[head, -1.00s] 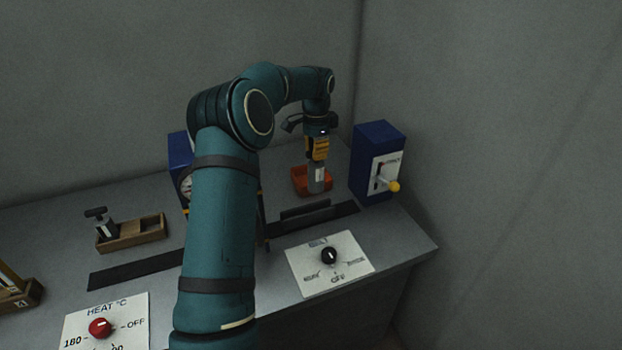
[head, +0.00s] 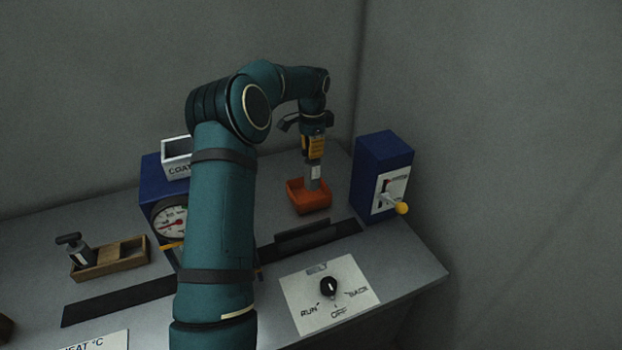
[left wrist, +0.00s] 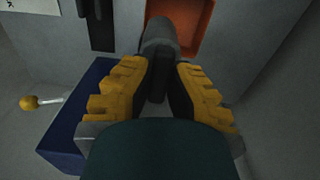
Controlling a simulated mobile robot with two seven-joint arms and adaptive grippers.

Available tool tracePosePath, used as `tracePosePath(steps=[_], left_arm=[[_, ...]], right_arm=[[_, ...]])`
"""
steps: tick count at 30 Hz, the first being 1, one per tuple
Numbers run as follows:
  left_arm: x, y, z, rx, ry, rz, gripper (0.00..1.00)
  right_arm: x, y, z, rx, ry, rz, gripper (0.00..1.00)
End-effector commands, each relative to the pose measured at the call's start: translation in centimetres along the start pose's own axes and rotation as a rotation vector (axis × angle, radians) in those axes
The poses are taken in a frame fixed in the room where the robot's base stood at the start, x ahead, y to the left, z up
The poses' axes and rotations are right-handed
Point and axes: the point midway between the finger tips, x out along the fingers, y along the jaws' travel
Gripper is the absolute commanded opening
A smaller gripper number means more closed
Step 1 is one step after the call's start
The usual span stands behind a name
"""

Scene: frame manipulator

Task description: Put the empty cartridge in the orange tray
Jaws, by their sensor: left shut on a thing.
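My left gripper (head: 312,145) points down at the back of the bench and is shut on a grey cartridge (head: 314,172) with a pale label. The cartridge hangs roughly upright, its lower end overlapping the back part of the orange tray (head: 311,203) in the head view. I cannot tell whether it touches the tray. In the left wrist view the yellow-padded fingers (left wrist: 160,95) close on the dark cartridge (left wrist: 160,38), which covers the left edge of the tray (left wrist: 196,28). My right gripper is not in view.
A blue box with a yellow-knobbed lever (head: 375,165) stands right of the tray. A belt knob panel (head: 328,293) lies in front. A wooden holder (head: 118,258) with another cartridge (head: 78,252) and a blue gauge box (head: 155,180) are left.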

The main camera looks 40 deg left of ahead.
Motion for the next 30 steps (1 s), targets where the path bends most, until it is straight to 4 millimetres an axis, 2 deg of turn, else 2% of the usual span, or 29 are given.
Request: tracePosePath(steps=[3,8,16,28,29,30], left_arm=[[2.0,0.0,0.0,0.001,0.0,0.001,0.0],[3.3,0.0,0.0,0.001,0.0,0.001,0.0],[7.2,0.0,0.0,0.0,0.0,0.001,0.0],[7.7,0.0,0.0,0.0,0.001,-0.001,0.0],[7.8,0.0,0.0,0.0,0.0,0.0,0.2],[7.7,0.0,0.0,0.0,0.0,0.0,0.34]], right_arm=[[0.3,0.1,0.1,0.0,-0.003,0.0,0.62],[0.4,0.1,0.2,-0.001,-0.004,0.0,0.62],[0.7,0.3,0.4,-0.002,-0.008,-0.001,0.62],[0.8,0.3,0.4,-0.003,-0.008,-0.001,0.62],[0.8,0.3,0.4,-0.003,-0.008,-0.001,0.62],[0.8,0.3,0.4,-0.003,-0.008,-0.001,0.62]])
